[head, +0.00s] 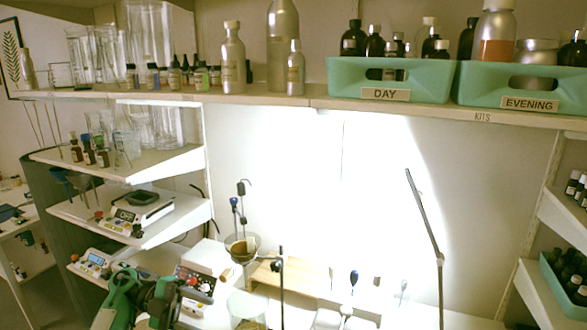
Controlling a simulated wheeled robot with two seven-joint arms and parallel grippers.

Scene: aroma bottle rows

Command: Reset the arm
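A green and black part of my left arm (135,298) shows at the bottom left of the head view, in front of the lower left bench. I can make out no fingertips on it. My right arm and gripper are out of view. A green crate labelled DAY (345,86) and a green crate labelled EVENING (482,92) stand on the upper shelf at the right, both holding bottles. Silver bottles (233,62) and several small dark bottles (152,76) stand in the shelf's middle and left.
The long upper shelf (270,100) crosses the view. Side shelves at left hold a scale (140,208) and glassware. A stand with a funnel (242,248) and a lamp arm (425,220) rise from the bench. More bottles in a green crate (563,284) sit at right.

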